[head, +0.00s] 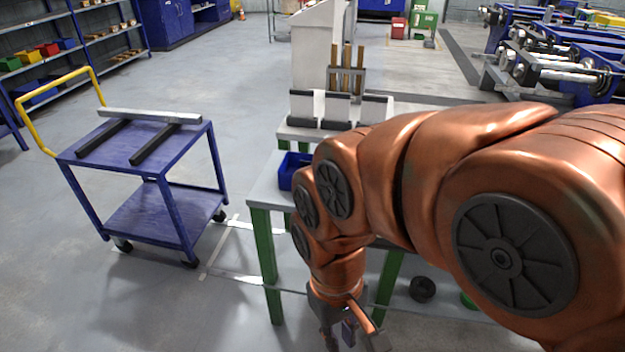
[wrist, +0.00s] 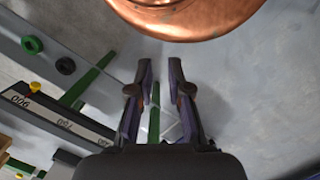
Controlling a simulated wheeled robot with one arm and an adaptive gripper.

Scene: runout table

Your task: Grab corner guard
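I cannot pick out a corner guard with certainty in either view. My gripper (wrist: 159,62) is open in the wrist view, with two dark fingers and purplish pads apart. Only floor and part of a green table leg show between them. In the head view my gripper (head: 352,342) hangs low at the bottom edge, in front of the green-legged table, partly cut off. A blue bin (head: 290,170) stands on that table's left end; its inside is mostly hidden by my arm.
A blue trolley (head: 133,150) at left carries a pale metal bar (head: 150,116) across two dark bars. White upright holders (head: 337,106) stand behind the bin. A black ring (head: 422,289) lies on the table's lower shelf. Floor between trolley and table is clear.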

